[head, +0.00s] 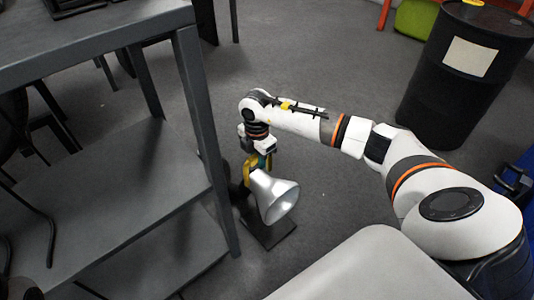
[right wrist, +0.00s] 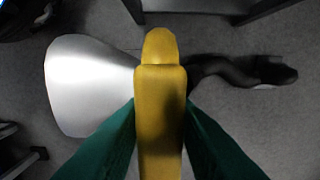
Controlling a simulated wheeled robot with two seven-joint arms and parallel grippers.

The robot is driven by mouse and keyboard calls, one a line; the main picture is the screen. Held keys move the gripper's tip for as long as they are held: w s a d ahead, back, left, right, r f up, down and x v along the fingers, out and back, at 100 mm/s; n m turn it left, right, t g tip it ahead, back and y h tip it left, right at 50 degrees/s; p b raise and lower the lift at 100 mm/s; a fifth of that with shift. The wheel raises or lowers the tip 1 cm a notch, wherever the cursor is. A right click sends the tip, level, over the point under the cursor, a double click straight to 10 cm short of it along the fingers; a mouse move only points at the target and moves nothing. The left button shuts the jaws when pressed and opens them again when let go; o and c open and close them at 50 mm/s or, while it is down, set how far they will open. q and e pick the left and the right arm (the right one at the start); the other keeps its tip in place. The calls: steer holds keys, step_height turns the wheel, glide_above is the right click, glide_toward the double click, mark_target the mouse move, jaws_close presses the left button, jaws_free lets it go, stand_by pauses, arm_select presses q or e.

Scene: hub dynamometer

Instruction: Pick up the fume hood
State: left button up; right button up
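The fume hood (head: 274,197) is a silver cone-shaped funnel with a yellow handle and a dark arm or hose behind it. Its funnel opens toward the lower right in the head view. In the right wrist view the silver funnel (right wrist: 88,85) lies left of the yellow handle (right wrist: 160,95), with the black arm to the right. My right gripper (head: 260,163) points down onto the handle. Its green fingers (right wrist: 161,108) lie against both sides of the handle, shut on it. Part of the handle is hidden by the gripper. My left gripper is not in view.
A dark base plate (head: 268,234) lies on the floor below the hood. A grey metal table with a lower shelf (head: 110,190) stands close on the left, its leg (head: 207,135) beside the hood. A black barrel (head: 455,100) stands at the upper right. The middle floor is clear.

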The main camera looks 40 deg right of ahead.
step_height(320, 180, down, 3)
steer(key=shift+r+b, duration=0.15)
steer(key=shift+b, duration=0.3)
steer(key=shift+r, duration=0.1)
jaws_close()
stand_by(0.9)
steer(key=shift+r, duration=0.1)
